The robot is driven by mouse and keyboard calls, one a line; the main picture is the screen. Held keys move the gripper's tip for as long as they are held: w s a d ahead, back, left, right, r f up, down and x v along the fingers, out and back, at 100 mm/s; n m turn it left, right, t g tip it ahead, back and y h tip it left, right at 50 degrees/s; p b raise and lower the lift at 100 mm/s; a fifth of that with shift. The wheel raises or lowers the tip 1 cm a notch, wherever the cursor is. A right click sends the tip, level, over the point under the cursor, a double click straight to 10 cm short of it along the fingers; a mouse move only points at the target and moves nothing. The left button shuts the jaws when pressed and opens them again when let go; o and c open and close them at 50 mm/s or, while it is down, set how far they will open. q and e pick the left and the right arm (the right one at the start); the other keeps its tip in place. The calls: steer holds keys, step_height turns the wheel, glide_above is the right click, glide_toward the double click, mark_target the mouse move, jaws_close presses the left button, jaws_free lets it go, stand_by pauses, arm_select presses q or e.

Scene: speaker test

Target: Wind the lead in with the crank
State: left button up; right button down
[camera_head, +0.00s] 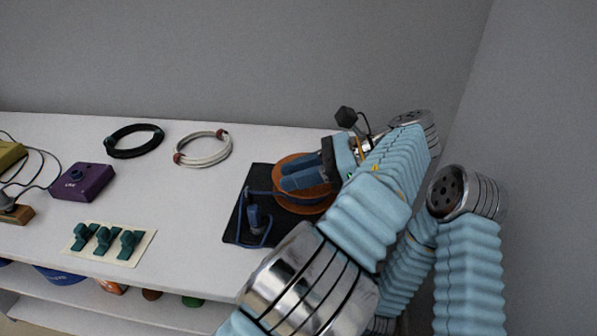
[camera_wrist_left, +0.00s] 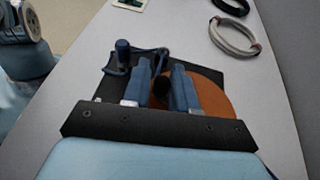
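The reel is an orange-brown disc (camera_head: 293,207) on a black base (camera_head: 262,178), on the white table's right part. It also shows in the wrist view (camera_wrist_left: 215,98). A blue crank frame with an upright dark blue handle (camera_head: 253,217) stands at the reel's left; the handle is also in the wrist view (camera_wrist_left: 123,52). My left gripper (camera_head: 284,178) is over the reel, its two blue fingers apart. In the wrist view, a dark round knob (camera_wrist_left: 160,88) shows between the fingers; I cannot tell if they touch it. My right gripper is not in view.
A black cable coil (camera_head: 134,141) and a white one (camera_head: 203,149) lie at the back. Several green clips (camera_head: 106,240) lie on a cream card in front. The table's middle is clear; a grey wall is close at right.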

arm_select(q)
steer(key=shift+o, duration=1.2)
steer(key=shift+r, duration=0.1)
steer(key=shift+r, duration=0.6)
steer(key=s+a+r, duration=0.1)
steer(key=s+r, duration=1)
steer(key=s, duration=0.3)
steer(key=shift+r, duration=0.3)
steer(key=shift+w, duration=0.1)
